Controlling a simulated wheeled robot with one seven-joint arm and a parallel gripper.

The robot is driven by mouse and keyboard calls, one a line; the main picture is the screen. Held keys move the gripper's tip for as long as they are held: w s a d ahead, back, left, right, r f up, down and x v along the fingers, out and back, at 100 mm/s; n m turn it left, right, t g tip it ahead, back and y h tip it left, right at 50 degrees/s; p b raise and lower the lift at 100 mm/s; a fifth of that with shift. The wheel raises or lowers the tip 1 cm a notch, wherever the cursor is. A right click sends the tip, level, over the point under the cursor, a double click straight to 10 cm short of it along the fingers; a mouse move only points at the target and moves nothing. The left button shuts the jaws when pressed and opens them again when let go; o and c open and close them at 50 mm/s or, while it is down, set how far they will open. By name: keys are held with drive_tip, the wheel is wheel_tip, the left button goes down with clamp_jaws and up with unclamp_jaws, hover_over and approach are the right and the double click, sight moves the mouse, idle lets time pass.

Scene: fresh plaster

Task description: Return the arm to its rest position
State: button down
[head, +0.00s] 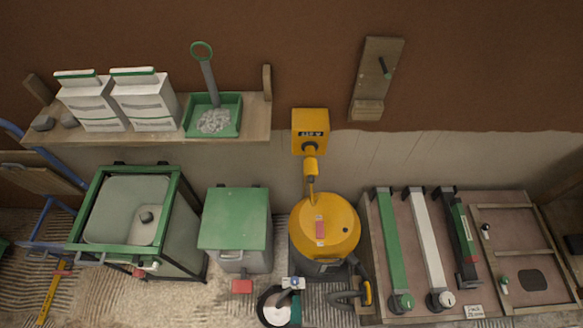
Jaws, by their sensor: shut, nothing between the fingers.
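My arm shows at the bottom centre as a round black and white link with a teal part. My gripper (292,283) is the small pale end above it, in front of the lower edge of the yellow drum (325,250). It is shut and holds nothing. Its fingertips are too small to make out clearly.
A green-framed tank (172,235) and a green-lidded bin (235,220) stand left of the drum. A bench (405,255) with green, white and black bars stands right. A wall shelf (160,138) holds two bags (148,105) and a green tray (232,128).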

wheel_tip(320, 180, up, 28)
drive_tip(key=s+a+t, duration=0.1)
drive_tip(key=s+t, duration=0.1)
drive_tip(key=t, duration=0.2)
drive_tip(key=shift+s+a+f, duration=0.25)
drive_tip(key=shift+a, duration=0.15)
